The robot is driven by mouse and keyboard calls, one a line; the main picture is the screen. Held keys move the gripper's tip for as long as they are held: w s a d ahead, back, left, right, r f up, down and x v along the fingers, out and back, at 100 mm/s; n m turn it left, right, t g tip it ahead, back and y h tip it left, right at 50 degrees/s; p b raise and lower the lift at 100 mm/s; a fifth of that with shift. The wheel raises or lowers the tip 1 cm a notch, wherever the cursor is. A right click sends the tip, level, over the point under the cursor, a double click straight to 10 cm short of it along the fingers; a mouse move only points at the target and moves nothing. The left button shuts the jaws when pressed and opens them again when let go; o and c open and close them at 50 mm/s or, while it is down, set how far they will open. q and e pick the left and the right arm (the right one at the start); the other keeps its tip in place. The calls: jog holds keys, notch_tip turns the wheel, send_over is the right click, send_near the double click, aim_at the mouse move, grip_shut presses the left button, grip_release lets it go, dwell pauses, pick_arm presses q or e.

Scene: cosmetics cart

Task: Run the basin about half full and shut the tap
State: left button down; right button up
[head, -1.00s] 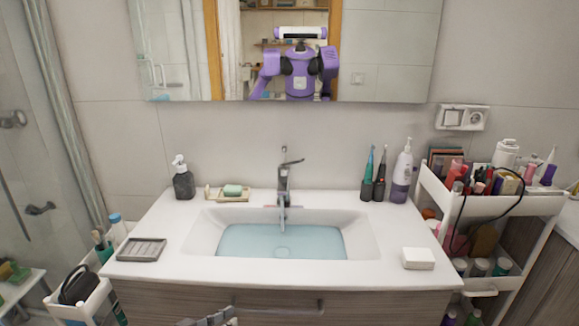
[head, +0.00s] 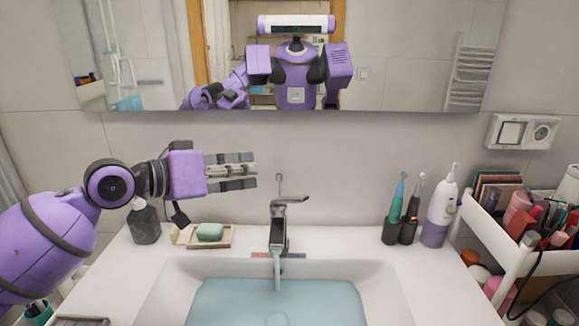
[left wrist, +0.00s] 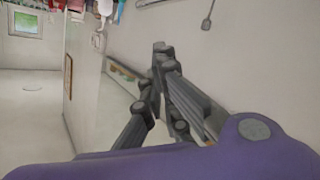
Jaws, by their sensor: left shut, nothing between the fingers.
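The white basin (head: 165,300) is set in the counter and holds pale blue water (head: 280,305). The chrome tap (head: 278,232) stands behind it, and a stream of water (head: 277,272) falls from its spout. My left gripper (head: 252,171) is shut and empty. It is raised to the left of the tap and a little above the lever, apart from it. In the left wrist view its dark fingers (left wrist: 165,85) show with nothing between them. My right gripper is not in view.
A dark soap dispenser (head: 145,222) stands partly behind my left arm, near a dish with green soap (head: 210,232). A loaded cart (head: 500,235) is at the right. The mirror (head: 400,60) hangs behind.

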pick_arm(q)
jog(key=p, duration=0.2)
send_over(290, 199)
jog(key=f, duration=0.4)
jog(key=shift+s+f, duration=0.3)
jog(key=shift+s, duration=0.1)
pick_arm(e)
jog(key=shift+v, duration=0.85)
